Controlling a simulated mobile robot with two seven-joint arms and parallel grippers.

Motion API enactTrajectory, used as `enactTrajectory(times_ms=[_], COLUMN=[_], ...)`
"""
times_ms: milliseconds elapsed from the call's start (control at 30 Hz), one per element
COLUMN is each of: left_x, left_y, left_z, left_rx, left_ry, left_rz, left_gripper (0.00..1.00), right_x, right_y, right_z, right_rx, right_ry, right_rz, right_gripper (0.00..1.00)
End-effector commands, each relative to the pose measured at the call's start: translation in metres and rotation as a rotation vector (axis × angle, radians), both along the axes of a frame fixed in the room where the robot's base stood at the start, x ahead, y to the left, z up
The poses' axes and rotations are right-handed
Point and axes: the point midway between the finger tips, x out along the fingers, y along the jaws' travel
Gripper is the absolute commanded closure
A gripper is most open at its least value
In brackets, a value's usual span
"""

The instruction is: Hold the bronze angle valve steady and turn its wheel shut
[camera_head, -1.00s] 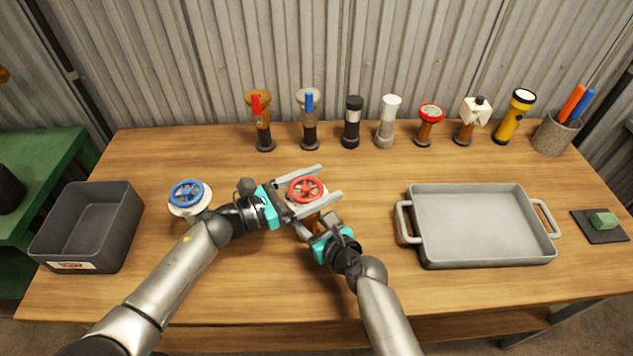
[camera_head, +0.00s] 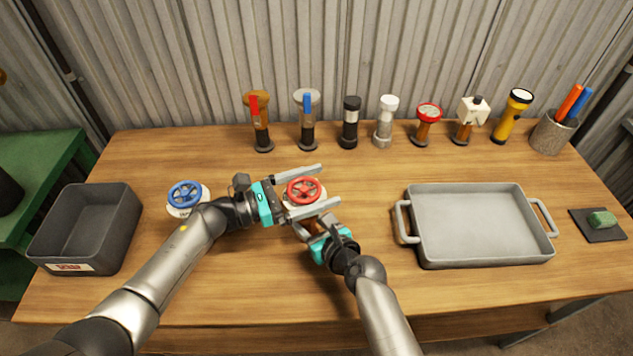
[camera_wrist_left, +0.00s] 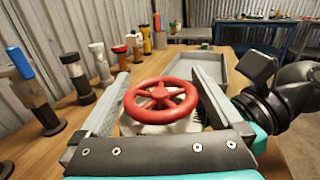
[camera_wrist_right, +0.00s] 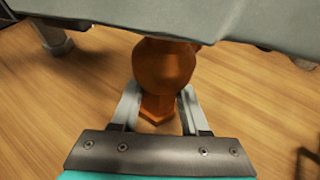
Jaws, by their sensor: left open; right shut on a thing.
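The bronze angle valve shows its red wheel (camera_head: 304,190) near the table's middle, with a pale round plate under the wheel. Its bronze body (camera_wrist_right: 163,68) stands upright in the right wrist view. My right gripper (camera_wrist_right: 160,101) is shut on the lower bronze body, one finger on each side. My left gripper (camera_head: 330,186) is open, with its fingers on either side of the wheel. In the left wrist view the wheel (camera_wrist_left: 160,95) sits between the fingers, with a gap visible at each side. In the head view, my left gripper hides most of the body.
A blue-wheeled valve (camera_head: 185,194) stands left of my left gripper. A dark grey bin (camera_head: 118,235) is at far left. A grey tray (camera_head: 408,222) lies to the right. Several fittings and a yellow torch (camera_head: 512,117) line the back. A green block (camera_head: 602,219) is at far right.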

Motion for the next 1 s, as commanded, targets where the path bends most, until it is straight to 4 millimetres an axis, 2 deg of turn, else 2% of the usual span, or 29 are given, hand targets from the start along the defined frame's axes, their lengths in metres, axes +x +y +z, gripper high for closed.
enactTrajectory(times_ms=[267,700,833,1000], left_x=[0.0,0.0,0.001,0.0], left_y=[0.0,0.0,0.0,0.0], left_z=[0.018,0.083,0.094,0.1], left_rx=[0.002,0.002,0.002,0.001], left_ry=[-0.003,-0.003,-0.003,0.0], left_rz=[-0.001,-0.001,0.0,0.0], left_gripper=[0.0,0.0,0.0,0.0], right_x=[0.001,0.001,0.001,0.001], right_y=[0.0,0.0,0.0,0.0], right_z=[0.002,0.002,0.002,0.002], right_rx=[0.002,0.002,0.002,0.002], right_ry=[-0.005,-0.005,-0.005,-0.005], right_rz=[-0.001,-0.001,-0.001,-0.001], right_gripper=[1.0,1.0,1.0,1.0])
